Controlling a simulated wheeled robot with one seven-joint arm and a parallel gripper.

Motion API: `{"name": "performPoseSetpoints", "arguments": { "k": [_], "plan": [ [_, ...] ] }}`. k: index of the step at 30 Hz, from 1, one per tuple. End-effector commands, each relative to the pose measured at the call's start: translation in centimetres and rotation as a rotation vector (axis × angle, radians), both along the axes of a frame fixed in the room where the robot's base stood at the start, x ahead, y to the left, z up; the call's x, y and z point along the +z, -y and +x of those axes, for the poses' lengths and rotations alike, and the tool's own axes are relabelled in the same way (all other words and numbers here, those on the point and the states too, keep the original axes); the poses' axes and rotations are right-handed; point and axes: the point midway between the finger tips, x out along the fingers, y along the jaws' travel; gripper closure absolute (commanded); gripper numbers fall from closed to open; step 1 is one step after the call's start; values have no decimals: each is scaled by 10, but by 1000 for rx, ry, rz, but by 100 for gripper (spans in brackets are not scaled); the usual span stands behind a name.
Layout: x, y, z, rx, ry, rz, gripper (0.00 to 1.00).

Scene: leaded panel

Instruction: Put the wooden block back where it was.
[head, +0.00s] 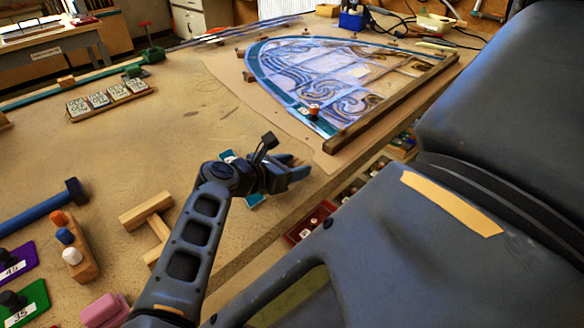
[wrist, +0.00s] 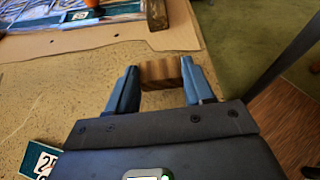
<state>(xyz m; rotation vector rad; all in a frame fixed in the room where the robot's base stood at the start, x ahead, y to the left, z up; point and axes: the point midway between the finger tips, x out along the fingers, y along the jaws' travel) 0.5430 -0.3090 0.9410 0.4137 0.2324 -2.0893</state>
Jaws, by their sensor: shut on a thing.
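My gripper (head: 296,170) reaches over the bench near its front edge, just below the leaded panel in the head view. In the wrist view its two blue fingers (wrist: 160,78) are shut on the wooden block (wrist: 161,70), a small striped brown piece held across the fingertips. In the head view the block is mostly hidden by the fingers. The leaded panel (head: 300,62), arched with blue and clear glass, lies on a brown sheet (head: 232,80) beyond the gripper. I cannot tell how high the block is above the bench.
A wooden batten (head: 385,107) runs along the panel's near edge, with an orange-topped item (head: 313,110) by its corner. A teal numbered piece (wrist: 40,160) lies beside my gripper. Bare bench (head: 190,120) lies between.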

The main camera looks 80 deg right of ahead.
Motion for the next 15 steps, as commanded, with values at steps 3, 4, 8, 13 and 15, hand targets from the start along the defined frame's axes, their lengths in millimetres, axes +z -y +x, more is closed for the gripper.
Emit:
{"name": "performPoseSetpoints", "arguments": {
  "k": [3, 4, 8, 13, 15],
  "plan": [
    [-9, 0, 0, 1, 0, 0, 81],
    [-10, 0, 0, 0, 0, 0, 81],
    [-11, 0, 0, 0, 1, 0, 81],
    [-13, 0, 0, 0, 1, 0, 81],
    [-13, 0, 0, 0, 1, 0, 45]
  ]
}}
